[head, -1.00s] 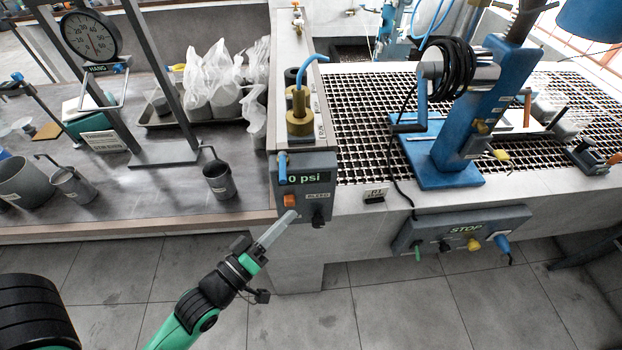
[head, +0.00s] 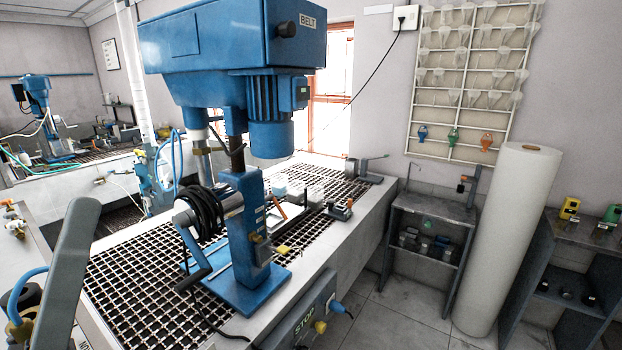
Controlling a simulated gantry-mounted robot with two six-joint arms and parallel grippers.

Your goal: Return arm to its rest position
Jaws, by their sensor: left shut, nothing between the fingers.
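My right gripper is not in view. A blue flotation machine (head: 240,45) with a "BELT" label stands on the bench grating, right of the left gripper and apart from it in the picture.
A black hose coil (head: 205,212) hangs on the machine's post. A STOP control box (head: 303,322) is on the bench front. A white roll (head: 508,240) stands on the floor beside a grey shelf (head: 432,235). Some floor in front is clear.

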